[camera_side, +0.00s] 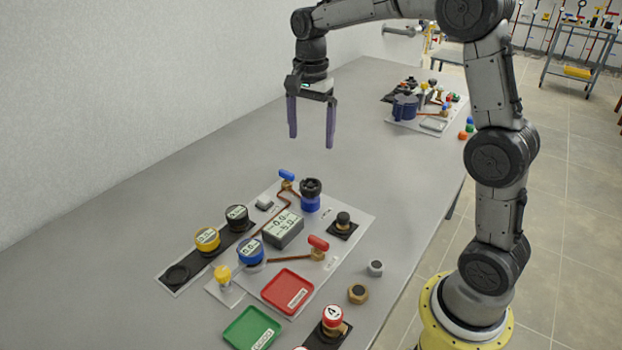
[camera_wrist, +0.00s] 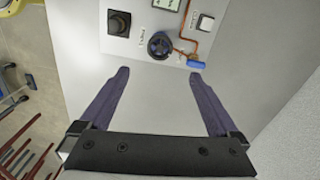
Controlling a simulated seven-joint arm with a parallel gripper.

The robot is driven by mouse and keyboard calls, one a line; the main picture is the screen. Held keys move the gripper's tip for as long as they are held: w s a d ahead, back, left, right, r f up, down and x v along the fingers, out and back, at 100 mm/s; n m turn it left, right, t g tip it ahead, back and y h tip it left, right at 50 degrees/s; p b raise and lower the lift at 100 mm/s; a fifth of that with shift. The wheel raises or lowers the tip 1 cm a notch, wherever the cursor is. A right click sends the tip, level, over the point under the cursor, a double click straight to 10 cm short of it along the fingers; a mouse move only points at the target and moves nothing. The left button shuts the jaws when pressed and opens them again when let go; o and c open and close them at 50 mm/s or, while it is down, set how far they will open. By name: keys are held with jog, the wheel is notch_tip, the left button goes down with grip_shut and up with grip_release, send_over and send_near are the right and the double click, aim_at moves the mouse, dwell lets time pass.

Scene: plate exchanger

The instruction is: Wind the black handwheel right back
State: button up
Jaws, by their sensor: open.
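The black handwheel (camera_side: 311,187) sits on a blue valve body (camera_side: 310,203) at the back of a light grey panel. It also shows in the wrist view (camera_wrist: 159,45), beyond my fingertips at the top middle. My gripper (camera_side: 311,142) is open and empty, pointing down above the table, behind the handwheel in the side view. In the wrist view its two purple fingers (camera_wrist: 160,74) are spread wide and apart from the wheel. The position of the wheel's turning cannot be told.
A blue lever (camera_side: 287,174) on a copper pipe stands close beside the handwheel. A grey readout box (camera_side: 283,230), a black knob (camera_side: 343,219) and a red lever (camera_side: 318,243) are near. Red (camera_side: 287,307) and green trays (camera_side: 236,343) lie in front.

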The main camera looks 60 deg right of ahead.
aim_at(311, 183)
notch_tip(311, 183, down, 13)
jog(key=shift+r, duration=0.1)
dwell(0.3)
jog(key=c, duration=1.4)
